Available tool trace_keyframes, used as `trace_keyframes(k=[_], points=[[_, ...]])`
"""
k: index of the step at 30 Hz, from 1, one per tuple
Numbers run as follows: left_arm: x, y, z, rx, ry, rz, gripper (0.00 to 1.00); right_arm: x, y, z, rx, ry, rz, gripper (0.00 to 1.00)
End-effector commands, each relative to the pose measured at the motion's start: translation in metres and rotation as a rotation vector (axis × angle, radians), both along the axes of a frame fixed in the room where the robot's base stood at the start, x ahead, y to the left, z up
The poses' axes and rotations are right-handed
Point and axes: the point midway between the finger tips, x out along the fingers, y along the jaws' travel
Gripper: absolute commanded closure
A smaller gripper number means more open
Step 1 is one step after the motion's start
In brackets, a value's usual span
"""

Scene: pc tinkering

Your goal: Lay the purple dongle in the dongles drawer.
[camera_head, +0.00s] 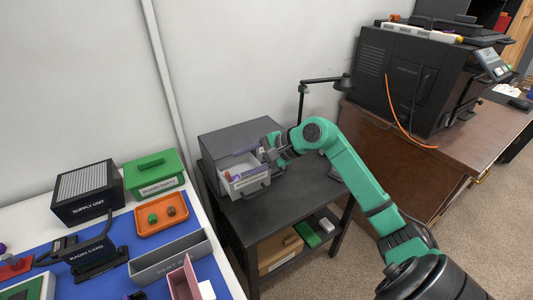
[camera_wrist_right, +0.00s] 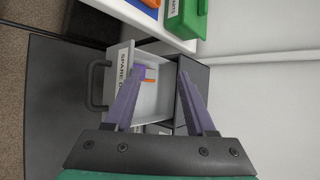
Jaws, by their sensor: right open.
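The dongles drawer (camera_head: 246,184) is pulled out of a grey cabinet on a dark side table. Its label reads "SPARE D..." in the wrist view (camera_wrist_right: 124,68), where my fingers hide the rest. My right gripper (camera_head: 264,152) is at the open drawer, and its two purple-grey fingers (camera_wrist_right: 160,74) stand apart over it with nothing held between them. A small purple item (camera_wrist_right: 150,72) with orange beside it shows inside the drawer near the left fingertip. I cannot tell which is the purple dongle. My left gripper is out of view.
The grey cabinet (camera_head: 223,137) stands at the back of the dark side table (camera_head: 268,217). A desk lamp (camera_head: 302,100) stands behind my right arm. A workbench with a green box (camera_head: 153,172) and an orange tray (camera_head: 161,228) is at left. A printer (camera_head: 405,80) is at right.

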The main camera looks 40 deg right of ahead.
Motion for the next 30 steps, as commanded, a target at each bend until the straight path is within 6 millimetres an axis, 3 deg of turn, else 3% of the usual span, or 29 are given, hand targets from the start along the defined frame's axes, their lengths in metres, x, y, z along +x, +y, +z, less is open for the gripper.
trace_keyframes(k=[15,30], points=[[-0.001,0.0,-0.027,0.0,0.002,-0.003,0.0,-0.076,-0.059,0.069,-0.001,0.0,0.0,0.44],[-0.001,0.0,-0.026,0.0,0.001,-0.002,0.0,-0.081,-0.063,0.075,0.0,-0.001,0.001,0.44]])
